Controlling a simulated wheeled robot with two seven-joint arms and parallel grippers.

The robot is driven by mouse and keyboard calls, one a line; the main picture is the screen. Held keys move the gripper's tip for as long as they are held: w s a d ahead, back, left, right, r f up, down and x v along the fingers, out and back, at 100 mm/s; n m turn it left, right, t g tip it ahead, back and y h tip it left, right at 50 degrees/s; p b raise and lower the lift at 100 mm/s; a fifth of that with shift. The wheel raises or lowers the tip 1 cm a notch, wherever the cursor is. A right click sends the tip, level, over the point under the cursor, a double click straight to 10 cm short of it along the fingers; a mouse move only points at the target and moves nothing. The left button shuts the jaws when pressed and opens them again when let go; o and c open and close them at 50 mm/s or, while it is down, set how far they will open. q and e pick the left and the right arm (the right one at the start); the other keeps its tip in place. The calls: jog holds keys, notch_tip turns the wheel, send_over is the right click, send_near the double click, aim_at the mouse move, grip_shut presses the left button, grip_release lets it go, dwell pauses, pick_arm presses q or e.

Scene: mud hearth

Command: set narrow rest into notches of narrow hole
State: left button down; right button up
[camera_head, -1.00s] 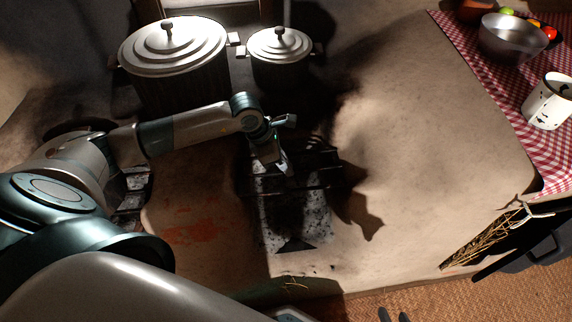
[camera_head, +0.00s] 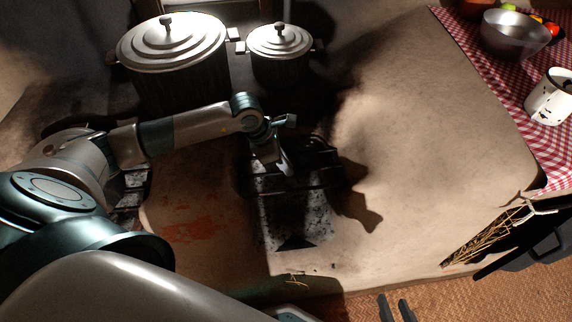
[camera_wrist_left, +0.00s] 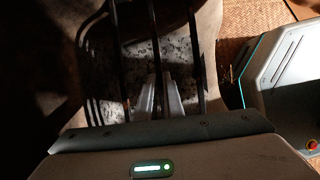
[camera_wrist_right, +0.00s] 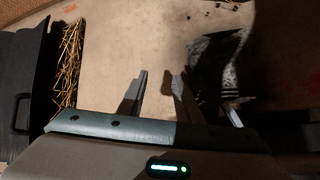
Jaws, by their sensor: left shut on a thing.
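The narrow rest, a dark rack of thin parallel bars (camera_wrist_left: 195,45), is held in my left gripper (camera_head: 285,168). In the left wrist view my left fingers (camera_wrist_left: 158,97) close around its middle bar, and the other bars run on both sides. The rest lies over the far part of the narrow hole (camera_head: 285,228), a trench with grey speckled ash. Deep shadow hides the notches, and I cannot tell whether the bars touch the rim. My right gripper (camera_wrist_right: 157,85) is open and empty. Its dark fingertips show at the bottom edge of the head view (camera_head: 395,306).
A large lidded pot (camera_head: 172,55) and a smaller lidded pot (camera_head: 279,48) stand behind the hole. A checked cloth (camera_head: 515,85) with a metal bowl (camera_head: 515,35) and white mug (camera_head: 549,98) is at right. Straw (camera_wrist_right: 68,62) sits near the front. The clay right of the hole is clear.

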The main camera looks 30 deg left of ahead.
pick_arm(q)
jog(key=c, duration=1.8)
grip_release()
jog(key=shift+r, duration=0.15)
